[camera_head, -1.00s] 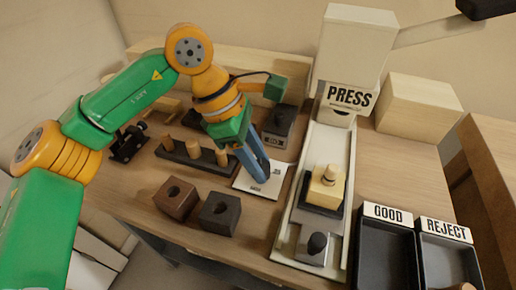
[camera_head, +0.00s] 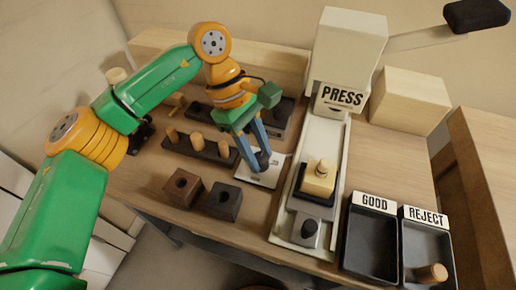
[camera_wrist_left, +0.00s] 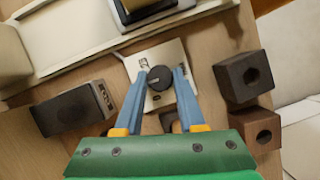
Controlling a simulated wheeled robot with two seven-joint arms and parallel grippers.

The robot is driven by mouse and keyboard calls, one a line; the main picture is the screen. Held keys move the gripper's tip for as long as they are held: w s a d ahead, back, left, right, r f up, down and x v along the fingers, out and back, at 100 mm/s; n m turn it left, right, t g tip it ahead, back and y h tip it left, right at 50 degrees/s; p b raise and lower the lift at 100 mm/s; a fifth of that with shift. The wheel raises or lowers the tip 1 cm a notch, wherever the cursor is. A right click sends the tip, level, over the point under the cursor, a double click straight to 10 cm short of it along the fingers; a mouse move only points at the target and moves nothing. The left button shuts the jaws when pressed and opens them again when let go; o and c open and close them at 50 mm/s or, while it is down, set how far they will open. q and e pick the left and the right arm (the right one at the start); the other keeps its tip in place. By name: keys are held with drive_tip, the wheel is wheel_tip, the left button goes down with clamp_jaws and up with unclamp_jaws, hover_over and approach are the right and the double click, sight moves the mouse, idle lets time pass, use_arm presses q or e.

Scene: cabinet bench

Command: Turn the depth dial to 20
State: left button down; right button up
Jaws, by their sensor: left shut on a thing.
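The depth dial is a dark round knob (camera_wrist_left: 160,78) with a light pointer line, on a pale square plate (camera_wrist_left: 141,62). In the head view the plate (camera_head: 270,177) lies on the bench left of the press track. My left gripper (camera_head: 261,162) reaches down onto the dial. In the wrist view its two blue fingers (camera_wrist_left: 161,82) stand on either side of the knob and are shut on it. The plate's printed marks are too small to read, so the dial's setting cannot be told. My right gripper is not in view.
The press track (camera_head: 325,150) with a pale block (camera_head: 319,178) stands right of the dial. Two dark holed blocks (camera_head: 183,188) (camera_head: 223,202) sit to the front left, and a peg rack (camera_head: 200,148) is to the left. GOOD (camera_head: 368,240) and REJECT (camera_head: 427,250) trays are at right.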

use_arm(q)
drive_tip(key=c, duration=0.5)
unclamp_jaws()
drive_tip(key=v, duration=0.7)
drive_tip(key=shift+p, duration=0.4)
drive_tip(key=shift+r, duration=0.1)
